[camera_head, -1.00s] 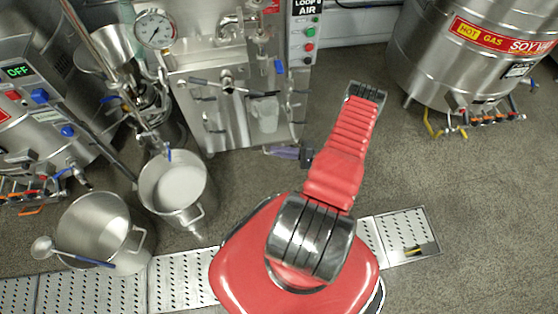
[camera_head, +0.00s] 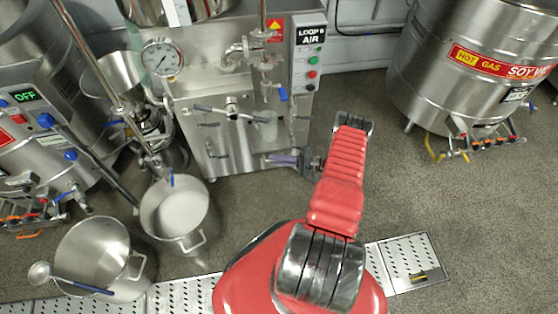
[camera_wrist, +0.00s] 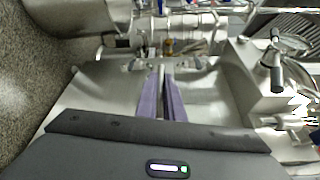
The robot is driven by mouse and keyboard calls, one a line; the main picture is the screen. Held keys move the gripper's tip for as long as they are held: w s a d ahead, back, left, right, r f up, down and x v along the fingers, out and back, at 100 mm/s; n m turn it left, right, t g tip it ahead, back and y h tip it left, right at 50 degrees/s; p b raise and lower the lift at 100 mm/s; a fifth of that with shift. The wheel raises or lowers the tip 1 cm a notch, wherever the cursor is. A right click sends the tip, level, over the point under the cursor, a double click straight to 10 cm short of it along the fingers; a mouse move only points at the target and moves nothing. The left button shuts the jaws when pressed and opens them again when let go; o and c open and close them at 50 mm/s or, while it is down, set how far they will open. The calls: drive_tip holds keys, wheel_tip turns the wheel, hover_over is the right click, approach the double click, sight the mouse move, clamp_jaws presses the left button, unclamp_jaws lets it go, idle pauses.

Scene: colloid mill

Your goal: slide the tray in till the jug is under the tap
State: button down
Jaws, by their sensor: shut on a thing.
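My gripper (camera_head: 274,159) reaches leftward from the end of my red arm to the lower front of the steel mill cabinet. In the wrist view its two purple fingers (camera_wrist: 162,95) are shut on a thin metal piece, which looks like part of the tray; the exact grip is hard to see.
The mill's front carries valve handles (camera_head: 232,112) and a pressure gauge (camera_head: 162,57). Two open steel pots (camera_head: 178,215) stand on the floor at the left, one with a ladle (camera_head: 70,280). A steel tank (camera_head: 470,60) stands at the right. Grey floor between is clear.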

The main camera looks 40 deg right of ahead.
drive_tip(key=shift+s+a+f, duration=0.1)
drive_tip(key=shift+a+f, duration=0.1)
drive_tip(key=shift+f, duration=0.05)
drive_tip(key=c, duration=1.9)
unclamp_jaws()
drive_tip(key=shift+d+r, duration=0.1)
drive_tip(key=shift+d, duration=0.1)
drive_tip(key=v, duration=1.3)
drive_tip(key=shift+s+d, duration=0.2)
drive_tip(key=shift+s, duration=0.05)
